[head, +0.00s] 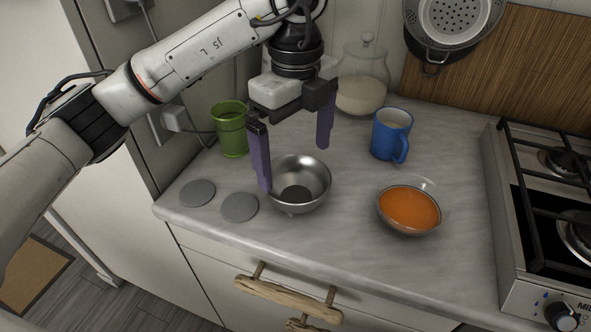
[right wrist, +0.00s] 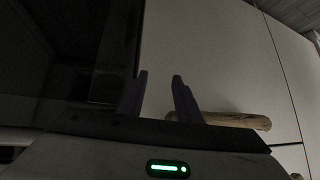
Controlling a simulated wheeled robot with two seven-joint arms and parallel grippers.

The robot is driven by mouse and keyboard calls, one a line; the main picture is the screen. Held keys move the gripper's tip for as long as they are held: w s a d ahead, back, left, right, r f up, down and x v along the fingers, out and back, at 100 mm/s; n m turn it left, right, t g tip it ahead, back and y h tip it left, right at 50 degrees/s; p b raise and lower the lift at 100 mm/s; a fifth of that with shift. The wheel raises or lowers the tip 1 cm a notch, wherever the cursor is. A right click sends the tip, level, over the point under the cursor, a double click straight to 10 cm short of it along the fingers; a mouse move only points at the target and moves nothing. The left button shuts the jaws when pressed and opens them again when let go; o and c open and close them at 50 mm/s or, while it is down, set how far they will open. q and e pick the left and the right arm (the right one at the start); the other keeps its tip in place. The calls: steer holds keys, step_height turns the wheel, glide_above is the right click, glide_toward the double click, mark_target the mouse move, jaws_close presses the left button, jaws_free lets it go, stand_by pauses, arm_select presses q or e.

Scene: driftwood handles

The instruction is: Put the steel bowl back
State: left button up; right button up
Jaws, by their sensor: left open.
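The steel bowl (head: 312,187) stands upright on the grey marbled counter, near its front left part, and looks empty. My left gripper (head: 294,168) is open above the bowl and points down. One purple finger hangs in front of the bowl's left rim and the other stands behind its far right rim. I cannot tell whether either finger touches the bowl. Two grey round discs (head: 239,207) (head: 197,193) lie bare on the counter left of the bowl. My right gripper (right wrist: 160,75) shows in the right wrist view, its fingers apart with nothing between them.
A green cup (head: 231,133) stands behind left of the bowl. A blue mug (head: 391,136) and a glass bowl of orange soup (head: 409,210) stand to the right. A glass jar (head: 361,88) is at the back. The stove (head: 535,240) borders the right. A driftwood handle (head: 288,298) juts below the counter.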

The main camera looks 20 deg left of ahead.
arm_select(q)
step_height(320, 180, up, 6)
steer(key=shift+f, duration=0.1)
